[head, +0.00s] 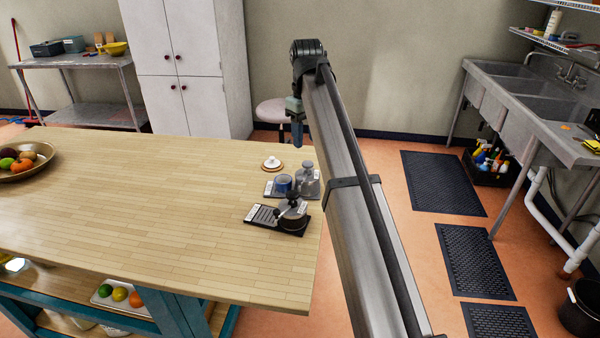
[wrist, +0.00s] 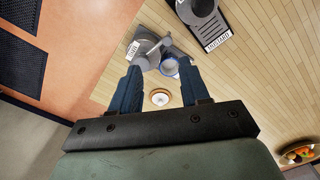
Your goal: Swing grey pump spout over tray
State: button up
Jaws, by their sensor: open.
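The grey pump (head: 308,180) stands upright near the right end of the wooden island, on a small grey tray (head: 270,194) beside a blue cup (head: 283,184). In the wrist view, the grey pump (wrist: 146,58) and the blue-rimmed cup (wrist: 169,67) show beyond my fingertips. A grey arm of the pump shows there, but its exact direction is hard to tell. My gripper (head: 297,135) is open and empty, above and behind the island's far right corner, apart from the pump. Its two blue fingers (wrist: 160,72) are spread in the wrist view and partly hide the pump area.
A dark pump (head: 292,216) with a black slatted tray (head: 263,215) stands in front of the grey one. A small white round lid (head: 271,164) lies behind. A fruit bowl (head: 22,162) is far left. The island's middle is clear.

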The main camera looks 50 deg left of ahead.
aim_at(300, 177)
jog(key=f, duration=0.4)
jog(key=s+f, duration=0.1)
jog(key=f, duration=0.7)
jog(key=shift+s+a, duration=0.2)
jog(key=shift+a, duration=0.15)
jog(key=shift+c, duration=0.3)
grip_shut()
